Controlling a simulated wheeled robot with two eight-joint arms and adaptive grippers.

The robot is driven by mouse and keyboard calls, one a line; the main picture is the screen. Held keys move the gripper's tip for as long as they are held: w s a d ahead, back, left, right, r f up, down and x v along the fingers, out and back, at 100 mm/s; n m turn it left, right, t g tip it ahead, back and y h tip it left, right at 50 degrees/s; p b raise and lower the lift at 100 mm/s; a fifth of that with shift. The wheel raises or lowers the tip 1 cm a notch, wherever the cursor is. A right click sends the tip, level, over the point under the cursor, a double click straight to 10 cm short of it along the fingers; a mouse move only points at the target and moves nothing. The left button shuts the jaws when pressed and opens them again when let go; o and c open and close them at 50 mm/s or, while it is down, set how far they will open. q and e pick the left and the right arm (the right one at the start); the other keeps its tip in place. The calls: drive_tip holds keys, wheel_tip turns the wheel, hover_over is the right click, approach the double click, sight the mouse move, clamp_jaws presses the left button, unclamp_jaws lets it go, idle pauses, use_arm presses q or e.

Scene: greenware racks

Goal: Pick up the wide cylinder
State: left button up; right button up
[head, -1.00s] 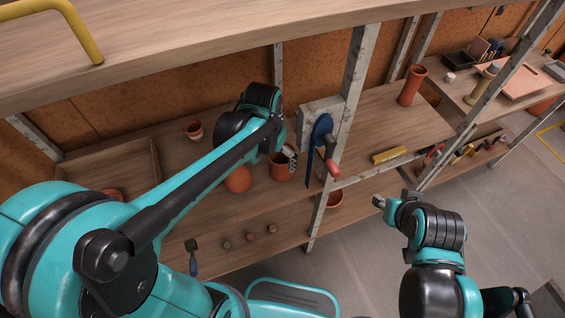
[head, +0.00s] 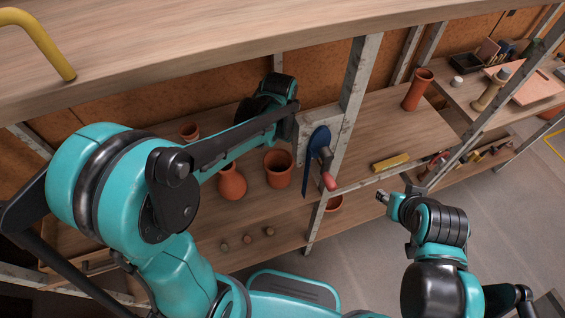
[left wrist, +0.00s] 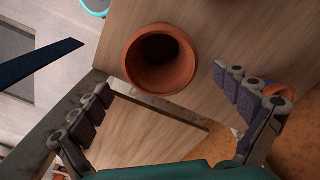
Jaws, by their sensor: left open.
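The wide cylinder looks to be the open terracotta pot (head: 278,170), upright on the wooden shelf in the head view. Its round mouth and rim show large in the left wrist view (left wrist: 189,62). My left gripper (left wrist: 162,82) is open and empty, its fingers spread wide on either side of the picture below the pot. The pot shows beyond the fingertips, and I see no contact. In the head view my left arm reaches over the shelf behind the pot, and its fingers are not clear there. My right gripper (head: 382,198) is over the floor side, its jaws too small to read.
A terracotta vase (head: 232,183) stands just left of the pot, and a small pot (head: 189,131) is farther back. A blue tool with a red handle (head: 321,150) hangs by the metal post (head: 358,85). A tall cylinder (head: 418,90) stands on the right shelf.

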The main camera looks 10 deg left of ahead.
use_arm(q)
drive_tip(key=b, duration=0.3)
hover_over(279, 168)
drive_tip(key=s, duration=0.3)
drive_tip(key=f, duration=0.7)
drive_tip(key=shift+s+d+f, duration=0.2)
drive_tip(key=shift+d+f, duration=0.1)
drive_tip(key=shift+d, duration=0.1)
drive_tip(key=c, duration=1.6)
